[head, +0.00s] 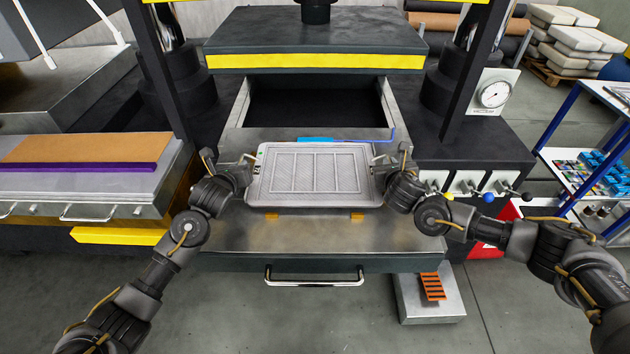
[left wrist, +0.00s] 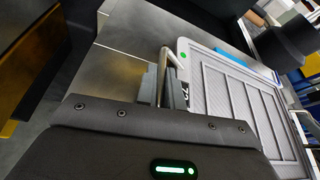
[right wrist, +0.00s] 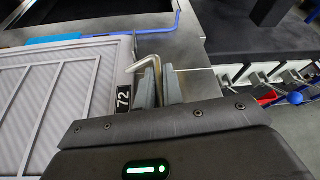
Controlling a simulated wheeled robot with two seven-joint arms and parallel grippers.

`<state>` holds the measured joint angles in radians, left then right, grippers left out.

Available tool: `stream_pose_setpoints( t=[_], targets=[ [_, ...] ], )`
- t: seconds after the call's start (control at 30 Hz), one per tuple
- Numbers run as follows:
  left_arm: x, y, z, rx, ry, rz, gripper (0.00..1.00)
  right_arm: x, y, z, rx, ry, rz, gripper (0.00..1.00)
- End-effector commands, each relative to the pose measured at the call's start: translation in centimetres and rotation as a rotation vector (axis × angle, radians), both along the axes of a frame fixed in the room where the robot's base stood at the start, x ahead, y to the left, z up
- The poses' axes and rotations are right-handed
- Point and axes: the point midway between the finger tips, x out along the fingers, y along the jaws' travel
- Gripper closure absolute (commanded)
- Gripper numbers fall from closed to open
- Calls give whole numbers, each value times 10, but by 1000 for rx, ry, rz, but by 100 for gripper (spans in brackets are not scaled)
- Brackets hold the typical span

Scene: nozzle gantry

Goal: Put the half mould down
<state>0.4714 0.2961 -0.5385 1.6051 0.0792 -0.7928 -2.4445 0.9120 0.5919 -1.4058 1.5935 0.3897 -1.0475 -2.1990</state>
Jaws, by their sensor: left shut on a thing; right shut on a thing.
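The half mould (head: 315,174) is a light grey ribbed plate with a panelled face, at the middle of the head view, over the press's pulled-out metal table (head: 310,235). My left gripper (head: 247,171) is shut on the bent metal handle (left wrist: 172,58) at the mould's left end. My right gripper (head: 383,168) is shut on the matching handle (right wrist: 143,64) at its right end, beside a black "72" label (right wrist: 123,98). Two small orange blocks (head: 272,216) show at the mould's front edge. I cannot tell whether the mould's underside touches anything.
The press's upper platen (head: 315,35) with a yellow band hangs behind, above a dark opening. A blue item (head: 316,139) and a blue hooked rod (head: 393,134) lie just behind the mould. Levers (head: 470,187) stand at right. The table's front strip is clear.

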Motion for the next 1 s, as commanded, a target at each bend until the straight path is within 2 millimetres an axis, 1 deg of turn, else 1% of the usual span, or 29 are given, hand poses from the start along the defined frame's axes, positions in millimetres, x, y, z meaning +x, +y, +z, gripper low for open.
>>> stream_pose_setpoints(
  t=[0.1,0.13,0.27,0.57,0.67,0.77,1.0],
  targets=[
    [1,2,-9,-1,-4,4,100,1,-2,-9,1,-4,-5,100],
    [0,2,-7,2,0,4,87,1,-2,-7,-1,-1,-5,87],
    [0,2,-6,1,0,3,70,0,-2,-6,-2,-1,-4,70],
    [-1,1,-6,0,0,1,69,0,0,-6,0,0,-1,69],
    [-7,1,-4,1,-1,0,69,0,0,-6,0,0,-1,69],
    [-19,3,1,3,-3,-2,69,0,0,-6,0,0,0,69],
    [-66,8,20,2,-1,-2,69,0,0,-6,0,0,0,69]
  ],
)
